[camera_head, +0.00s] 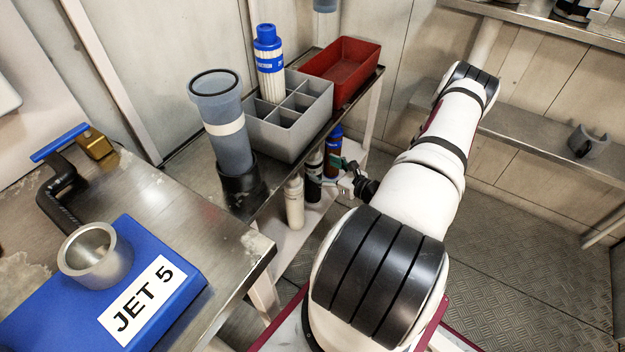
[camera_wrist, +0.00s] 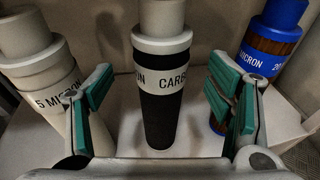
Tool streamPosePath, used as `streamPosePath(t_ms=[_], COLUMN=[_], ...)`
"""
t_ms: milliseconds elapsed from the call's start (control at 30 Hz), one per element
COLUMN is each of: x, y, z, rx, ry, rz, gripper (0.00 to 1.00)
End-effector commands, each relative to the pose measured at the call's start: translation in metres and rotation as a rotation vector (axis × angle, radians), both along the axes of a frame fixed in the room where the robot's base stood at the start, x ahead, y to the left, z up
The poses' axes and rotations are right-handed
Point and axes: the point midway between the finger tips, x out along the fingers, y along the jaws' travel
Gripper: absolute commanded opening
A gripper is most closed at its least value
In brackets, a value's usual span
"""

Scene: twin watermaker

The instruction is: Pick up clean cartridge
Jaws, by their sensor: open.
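Three cartridges stand upright on the lower shelf. In the wrist view, a dark one with a pale cap and a "CARBON" band (camera_wrist: 160,110) is in the middle. A cream one marked "5 MICRON" (camera_wrist: 45,95) is on the left, and a blue and brown one marked "MICRON" (camera_wrist: 270,50) is on the right. My gripper (camera_wrist: 162,88) is open and empty, its green-padded fingers to either side of the carbon cartridge in the picture; contact cannot be told. In the head view my gripper (camera_head: 345,174) is beside the shelf, partly hidden by my arm. A white, blue-capped cartridge (camera_head: 270,75) stands in the grey divided crate (camera_head: 290,142).
Above the cartridges is a metal bench with a red tray (camera_head: 350,52) and a clear housing (camera_head: 222,130) in a black base. At the left are a blue "JET 5" block (camera_head: 185,262) and a black wrench (camera_head: 62,195). The floor at right is clear.

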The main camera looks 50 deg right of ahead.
Motion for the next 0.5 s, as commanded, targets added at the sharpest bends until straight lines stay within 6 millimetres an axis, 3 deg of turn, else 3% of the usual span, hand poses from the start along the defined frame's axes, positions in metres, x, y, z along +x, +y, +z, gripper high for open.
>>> streamPosePath(t_ms=[233,500], x=[0.014,0.05], y=[-0.001,-0.004], z=[-0.004,-0.012], rx=[-0.001,-0.002], ry=[0.0,0.0], rz=[0.001,0.002], gripper=[0.74,0.74])
